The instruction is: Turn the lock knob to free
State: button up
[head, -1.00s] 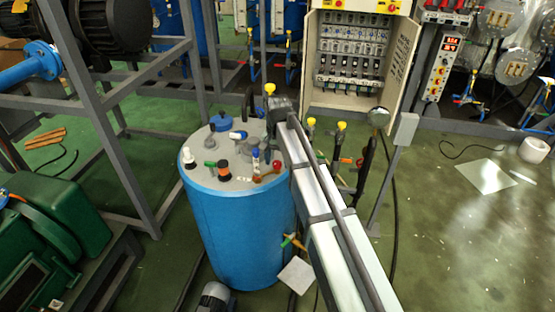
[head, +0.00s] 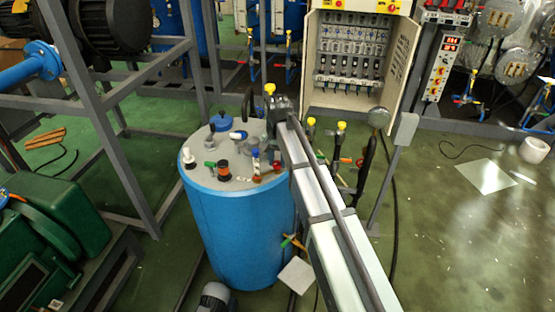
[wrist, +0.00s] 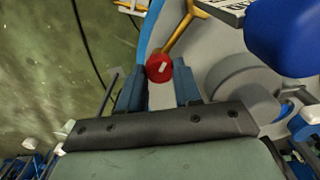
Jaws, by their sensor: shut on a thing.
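The round red knob (wrist: 159,66) with a white mark on its face sits between the two blue-grey fingers of my gripper (wrist: 157,80) in the wrist view. My gripper is shut on it. A yellow, forked metal part (wrist: 183,28) lies just beyond the knob. In the head view my arm reaches over the right side of the blue vessel's grey lid (head: 238,180).
The blue vessel (head: 235,235) carries several valves and fittings on its lid. A large blue part (wrist: 285,42) and a grey round fitting (wrist: 238,96) lie right of the knob in the wrist view. Yellow-topped valves (head: 311,123) stand right of my arm.

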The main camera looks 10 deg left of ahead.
jog(key=n, duration=1.2)
jog(key=shift+s+a+n, duration=0.1)
jog(key=shift+n, duration=2.3)
jog(key=o, duration=1)
jog(key=shift+o, duration=0.2)
